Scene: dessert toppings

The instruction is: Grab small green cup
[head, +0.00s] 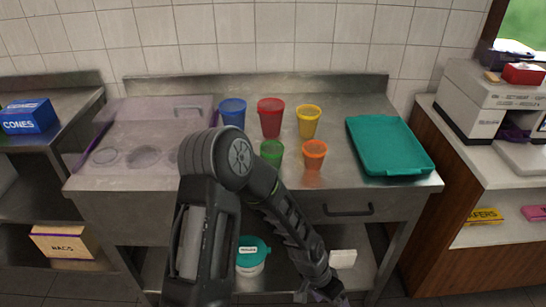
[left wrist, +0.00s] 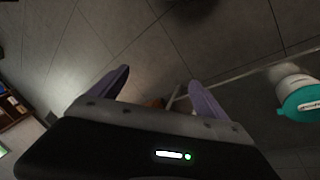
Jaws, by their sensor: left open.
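The small green cup (head: 271,152) stands upright on the steel table (head: 350,97), front row, left of the small orange cup (head: 314,154). My left arm's elbow partly overlaps its lower left area in the head view. My left gripper (head: 327,296) hangs low at the bottom of the head view, below the tabletop and well away from the cup. In the left wrist view its purple fingers (left wrist: 162,88) are spread, with nothing between them. The cup is not seen in that view. My right gripper is not in view.
Blue (head: 232,112), red (head: 271,117) and yellow (head: 308,121) cups stand behind. A clear-lidded container (head: 140,112) is left, a teal tray (head: 390,147) right. A drawer handle (head: 348,210) juts from the front. A teal-lidded tub (left wrist: 303,99) sits on the lower shelf.

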